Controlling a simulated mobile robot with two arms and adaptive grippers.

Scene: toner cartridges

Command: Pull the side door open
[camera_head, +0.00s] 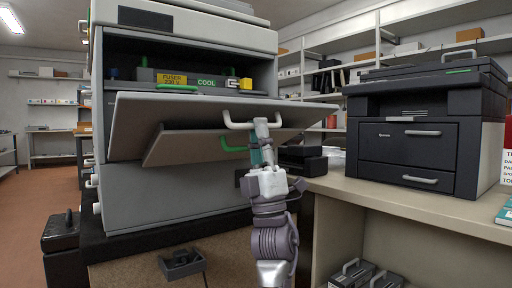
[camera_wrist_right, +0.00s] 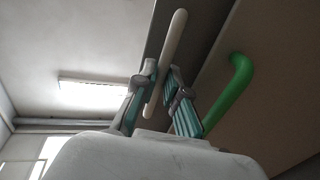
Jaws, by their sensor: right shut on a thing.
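The large grey printer (camera_head: 150,195) stands at the left in the head view. Its wide door panel (camera_head: 160,112) is swung outward and tilted, leaving the upper interior exposed. A white bar handle (camera_head: 232,124) is on the panel's outer edge; it also shows in the wrist view (camera_wrist_right: 175,38). My right gripper (camera_head: 262,128) is shut on this handle, with its teal-padded fingers (camera_wrist_right: 160,98) on either side of the bar in the wrist view. A second, smaller panel (camera_head: 185,146) sits below the door. A green handle (camera_head: 232,149) is close by, left of my gripper. My left gripper is not in view.
A fuser unit (camera_head: 205,82) labelled "COOL" shows inside the printer. A black printer (camera_head: 425,130) stands on the counter (camera_head: 400,192) at right. Dark trays (camera_head: 303,160) lie close to my right wrist. A dark bracket-like item (camera_head: 182,265) is low in front.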

